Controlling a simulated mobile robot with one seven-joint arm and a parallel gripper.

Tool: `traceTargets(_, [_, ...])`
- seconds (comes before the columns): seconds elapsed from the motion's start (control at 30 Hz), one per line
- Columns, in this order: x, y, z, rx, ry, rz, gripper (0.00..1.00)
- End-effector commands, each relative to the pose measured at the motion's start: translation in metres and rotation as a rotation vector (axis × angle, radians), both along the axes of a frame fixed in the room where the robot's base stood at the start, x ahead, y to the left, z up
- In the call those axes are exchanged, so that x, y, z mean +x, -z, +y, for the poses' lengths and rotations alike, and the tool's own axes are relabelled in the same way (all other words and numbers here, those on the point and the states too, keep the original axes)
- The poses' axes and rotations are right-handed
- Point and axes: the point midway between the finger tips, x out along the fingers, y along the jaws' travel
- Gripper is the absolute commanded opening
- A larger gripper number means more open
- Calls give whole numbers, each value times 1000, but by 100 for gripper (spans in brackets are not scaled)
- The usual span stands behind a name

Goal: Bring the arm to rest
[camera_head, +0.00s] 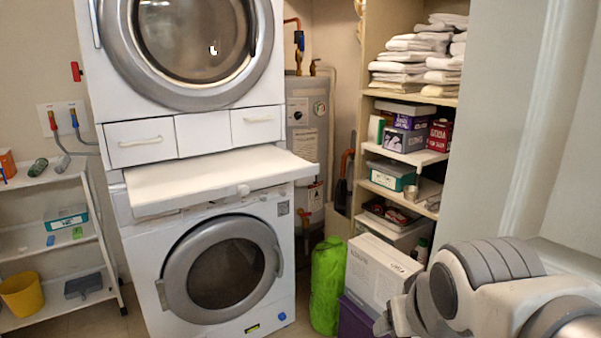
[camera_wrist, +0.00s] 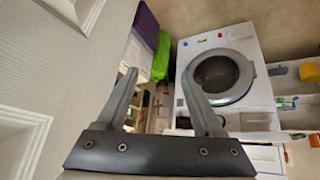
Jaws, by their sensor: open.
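My arm (camera_head: 480,285) shows at the lower right of the head view, bent in front of the pale door frame. My gripper (camera_wrist: 158,92) shows in the wrist view with its two grey fingers spread wide apart. Nothing is between the fingers. The gripper's fingertips cannot be made out clearly in the head view.
A washer (camera_head: 225,265) and dryer (camera_head: 185,50) stand stacked, with a white pull-out shelf (camera_head: 220,178) between them. A green bag (camera_head: 327,285) and a white box (camera_head: 380,270) stand near my arm. Shelves with folded towels (camera_head: 420,60) are behind. A white panelled door (camera_wrist: 50,80) is close in the wrist view.

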Motion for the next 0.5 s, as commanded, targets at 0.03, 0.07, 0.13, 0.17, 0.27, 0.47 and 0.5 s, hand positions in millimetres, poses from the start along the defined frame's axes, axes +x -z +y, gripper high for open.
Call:
traceTargets(0.03, [-19,2,0,19,8,31,68])
traceTargets(0.07, [-30,4,0,31,12,54,68])
traceTargets(0.13, [-54,9,2,61,17,104,68])
traceTargets(0.17, [-56,-2,2,62,16,114,68])
traceTargets(0.27, [-53,-27,2,59,16,113,68])
traceTargets(0.47, [-53,-74,2,58,17,112,68])
traceTargets(0.5, [-53,-84,2,58,17,112,68])
